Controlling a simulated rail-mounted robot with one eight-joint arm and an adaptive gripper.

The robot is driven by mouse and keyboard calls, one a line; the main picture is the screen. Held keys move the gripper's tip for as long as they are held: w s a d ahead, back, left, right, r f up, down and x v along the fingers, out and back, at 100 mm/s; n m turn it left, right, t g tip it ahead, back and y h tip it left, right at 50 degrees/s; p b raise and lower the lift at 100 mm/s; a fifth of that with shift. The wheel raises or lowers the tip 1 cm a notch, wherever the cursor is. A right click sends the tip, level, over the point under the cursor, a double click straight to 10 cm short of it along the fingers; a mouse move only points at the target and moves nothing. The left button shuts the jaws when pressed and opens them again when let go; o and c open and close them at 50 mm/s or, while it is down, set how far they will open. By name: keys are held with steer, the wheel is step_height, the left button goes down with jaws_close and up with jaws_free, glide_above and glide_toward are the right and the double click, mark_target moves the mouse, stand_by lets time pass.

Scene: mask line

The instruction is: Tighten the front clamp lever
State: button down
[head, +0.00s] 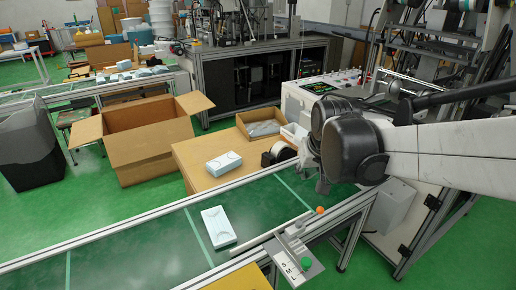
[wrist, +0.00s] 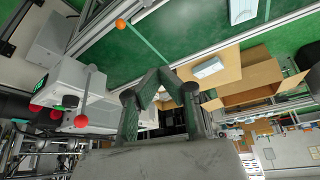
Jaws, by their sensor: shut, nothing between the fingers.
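An orange ball knob (head: 320,210) sits at the near rail of the conveyor, beside a guide rail and a metal clamp plate (head: 296,262). An orange knob also shows at the top of the wrist view (wrist: 121,23). The wrist view also has a red ball knob (wrist: 81,121) on a grey rod beside a white housing; I cannot tell which knob belongs to the front clamp lever. My gripper (head: 323,188) hangs above the conveyor's right part, apart from the orange knob. In the wrist view its dark fingers (wrist: 163,72) are together and empty.
A pale boxed pack (head: 218,227) lies on the green conveyor. Another pack (head: 224,163) and a tape dispenser (head: 279,153) are on the wooden table (head: 200,180). An open cardboard box (head: 137,150) stands left. A white control box (head: 308,100) is behind my arm.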

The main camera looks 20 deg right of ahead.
steer(key=m+b, duration=0.1)
glide_above(310, 217)
steer(key=a, duration=0.1)
step_height(310, 217, down, 6)
steer(key=w+d+f+m+g+b, duration=0.1)
steer(key=w+d+f, duration=0.3)
steer(key=d+f, duration=0.2)
step_height(310, 217, down, 2)
steer(key=shift+d+g, duration=0.3)
steer(key=shift+d, duration=0.05)
steer(key=b+x, duration=0.3)
steer(key=x, duration=0.7)
steer(key=shift+d+f, duration=0.15)
steer(key=shift+f, duration=0.05)
steer(key=shift+s+a, duration=0.2)
steer(key=shift+s, duration=0.35)
steer(key=shift+s+a, duration=0.2)
steer(key=shift+s, duration=0.35)
steer(key=shift+s+a+f+b, duration=0.1)
steer(key=shift+s+a+b, duration=0.1)
steer(key=shift+s, duration=0.2)
steer(key=shift+s+a+f+b, duration=0.1)
steer(key=shift+s+b, duration=0.05)
steer(key=shift+s, duration=0.25)
steer(key=shift+d, duration=0.1)
